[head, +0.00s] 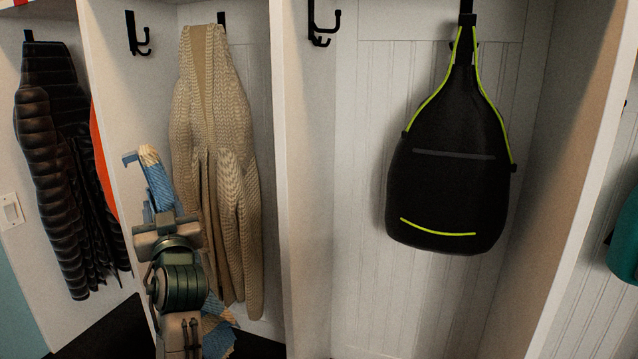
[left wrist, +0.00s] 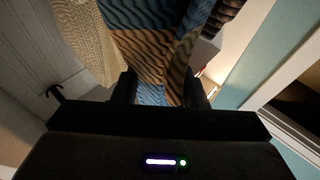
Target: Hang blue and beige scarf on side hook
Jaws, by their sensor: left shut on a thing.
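The blue and beige scarf (head: 160,185) is in my left gripper (head: 163,213). Its beige and blue upper end stands above the gripper, and a lower part (head: 218,335) shows below, beside my arm. In the left wrist view the patterned scarf (left wrist: 150,45) passes between the two fingers of the left gripper (left wrist: 163,92), which are shut on it. A black side hook (head: 138,36) is on the left wall of the cubby, above the scarf and apart from it. A dark hook (left wrist: 56,93) also shows in the left wrist view. My right gripper is not in view.
A beige knitted cardigan (head: 215,150) hangs just right of the scarf. A black puffer jacket (head: 55,150) hangs in the left cubby. A black bag (head: 450,190) hangs in the right cubby, with another hook (head: 322,22) on its divider (head: 285,180).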

